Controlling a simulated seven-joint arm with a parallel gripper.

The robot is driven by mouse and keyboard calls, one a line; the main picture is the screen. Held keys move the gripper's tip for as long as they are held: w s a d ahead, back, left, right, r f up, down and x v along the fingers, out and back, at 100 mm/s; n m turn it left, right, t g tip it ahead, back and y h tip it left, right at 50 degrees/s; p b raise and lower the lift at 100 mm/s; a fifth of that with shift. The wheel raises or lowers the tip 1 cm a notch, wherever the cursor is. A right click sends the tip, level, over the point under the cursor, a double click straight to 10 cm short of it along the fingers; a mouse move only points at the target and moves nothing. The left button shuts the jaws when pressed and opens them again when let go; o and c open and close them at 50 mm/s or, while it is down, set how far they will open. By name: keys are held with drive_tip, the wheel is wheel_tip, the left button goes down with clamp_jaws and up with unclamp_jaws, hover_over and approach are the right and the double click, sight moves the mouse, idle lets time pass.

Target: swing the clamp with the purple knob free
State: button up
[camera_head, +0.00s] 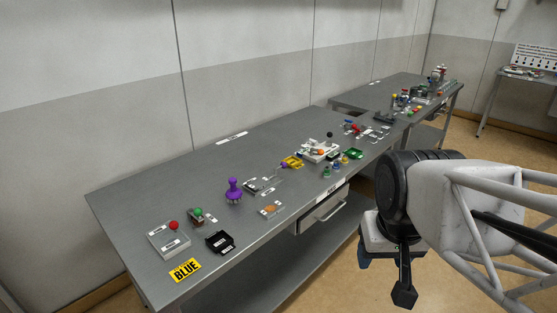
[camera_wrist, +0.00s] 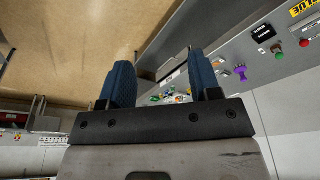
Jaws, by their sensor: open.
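A large purple knob (camera_head: 234,190) stands upright on the front part of the grey bench, with a flared base. A smaller purple tip (camera_head: 284,164) shows beside a yellow piece (camera_head: 293,161) further along. Which of these belongs to the clamp is too small to tell, and no clamp arm is clear. In the wrist view a purple knob (camera_wrist: 240,72) shows at the right, beyond the fingers. My gripper (camera_wrist: 160,70) is open and empty, with two blue pads spread apart. It is off the bench's front edge, well away from the purple knobs.
The grey bench (camera_head: 150,190) has clear room along its back. A drawer (camera_head: 322,212) sits below the front edge.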

drive_tip(key=w+a+r+m, duration=0.1)
drive_tip(key=w+r, duration=0.1)
drive_tip(key=w, duration=0.7)
drive_tip(key=w+a+r+m, duration=0.1)
drive_tip(key=w+r, duration=0.2)
drive_tip(key=w, duration=0.7)
drive_tip(key=m+g+y, duration=0.1)
drive_tip(key=m+y, duration=0.1)
drive_tip(key=m, duration=0.5)
hover_over(281, 166)
drive_tip(key=s+d, duration=0.1)
drive_tip(key=s+d+f+x, duration=0.1)
drive_tip(key=s+d+x, duration=0.1)
drive_tip(key=x, duration=1)
drive_tip(key=s+d+x, duration=0.1)
drive_tip(key=d+x, duration=0.1)
drive_tip(key=x, duration=1)
drive_tip(key=shift+s+d+f, duration=0.1)
drive_tip(key=shift+s+f, duration=0.1)
drive_tip(key=shift+f, duration=0.05)
drive_tip(key=shift+f, duration=0.2)
drive_tip(key=shift+x, duration=3.7)
drive_tip(key=shift+d, duration=0.1)
clamp_jaws()
